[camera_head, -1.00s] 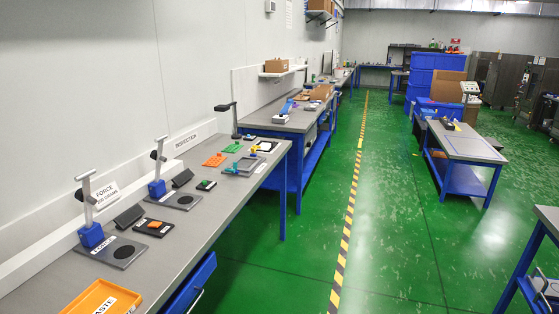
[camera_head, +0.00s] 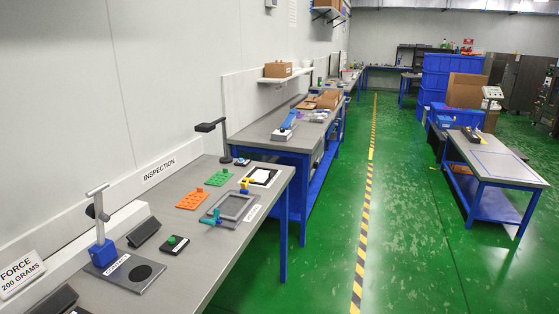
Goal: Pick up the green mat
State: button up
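A small green mat (camera_head: 219,177) lies flat on the grey bench top, in the inspection area. An orange mat (camera_head: 193,199) lies just in front of it, a little to the left, with a gap between them. The green mat looks uncovered, and a small knob-like bump shows on it. My gripper and arm are not in view.
A grey frame (camera_head: 232,207) with teal and yellow parts lies right of the mats. A test stand (camera_head: 100,250) is nearer. The green floor aisle (camera_head: 325,250) right of the bench is clear.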

aim_at(218, 179)
jog(key=i, duration=1.45)
jog(key=i+l+u, duration=0.15)
jog(key=i+u, duration=0.25)
jog(key=i, duration=0.3)
jog(key=i+l+u, duration=0.45)
jog(key=i, duration=0.2)
jog(key=i+l+u, duration=0.4)
jog(key=i+l, duration=0.15)
jog(key=i, duration=0.1)
